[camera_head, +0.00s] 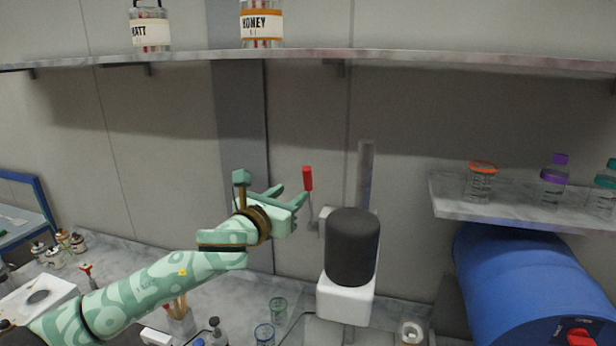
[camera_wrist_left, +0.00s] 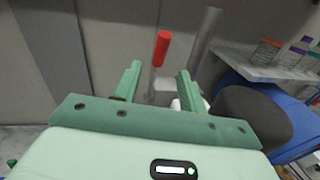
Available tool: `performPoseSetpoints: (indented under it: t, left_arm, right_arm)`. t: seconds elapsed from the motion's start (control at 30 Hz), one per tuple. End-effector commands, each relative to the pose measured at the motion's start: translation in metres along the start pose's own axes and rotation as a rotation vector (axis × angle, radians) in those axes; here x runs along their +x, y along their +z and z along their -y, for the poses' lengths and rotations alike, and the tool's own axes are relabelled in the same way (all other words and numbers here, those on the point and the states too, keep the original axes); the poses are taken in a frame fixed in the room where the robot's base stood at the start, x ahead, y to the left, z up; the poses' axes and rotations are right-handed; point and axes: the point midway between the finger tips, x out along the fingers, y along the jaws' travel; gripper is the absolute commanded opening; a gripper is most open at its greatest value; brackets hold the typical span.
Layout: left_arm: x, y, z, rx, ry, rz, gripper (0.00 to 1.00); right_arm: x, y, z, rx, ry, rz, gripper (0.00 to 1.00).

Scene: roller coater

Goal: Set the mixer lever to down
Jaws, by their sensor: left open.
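The mixer lever, with a red grip (camera_head: 307,178), points up on the left side of the mixer (camera_head: 352,245), a dark cylinder over a white body. The red grip also shows in the left wrist view (camera_wrist_left: 161,48), beyond and between the fingertips. My left gripper (camera_head: 291,192) is open and empty, just left of the lever in the head view. In the left wrist view its two green fingers (camera_wrist_left: 158,84) stand apart with the lever between their directions. I cannot tell whether a finger touches the lever. My right gripper is not in view.
A long shelf (camera_head: 400,60) with labelled jars runs above. A small shelf (camera_head: 520,212) with bottles and a blue drum (camera_head: 520,285) stand at right. Glasses (camera_head: 278,309), a pump bottle (camera_head: 216,333) and small jars (camera_head: 62,247) are on the bench below.

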Motion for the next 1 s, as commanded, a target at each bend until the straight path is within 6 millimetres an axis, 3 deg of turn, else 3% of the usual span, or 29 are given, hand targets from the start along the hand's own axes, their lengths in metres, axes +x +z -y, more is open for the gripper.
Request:
performPoseSetpoints:
  t: [0.2, 0.4, 0.6, 0.9, 1.0]
  left_arm:
    - [0.051, 0.002, 0.001, -0.003, 0.001, 0.0, 0.41]
    - [0.081, 0.001, 0.001, -0.002, 0.001, 0.0, 0.41]
    - [0.094, 0.0, 0.0, -0.001, 0.001, 0.0, 0.41]
    - [0.095, 0.0, 0.0, -0.001, 0.0, 0.0, 0.41]
    - [0.095, 0.0, 0.0, -0.001, 0.0, 0.0, 0.14]
  right_arm:
    - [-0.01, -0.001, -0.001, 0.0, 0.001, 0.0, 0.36]
    - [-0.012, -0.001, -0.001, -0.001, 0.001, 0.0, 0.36]
    - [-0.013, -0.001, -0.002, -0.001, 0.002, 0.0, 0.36]
    - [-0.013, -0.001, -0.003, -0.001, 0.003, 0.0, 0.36]
    - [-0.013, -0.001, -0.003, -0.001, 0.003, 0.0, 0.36]
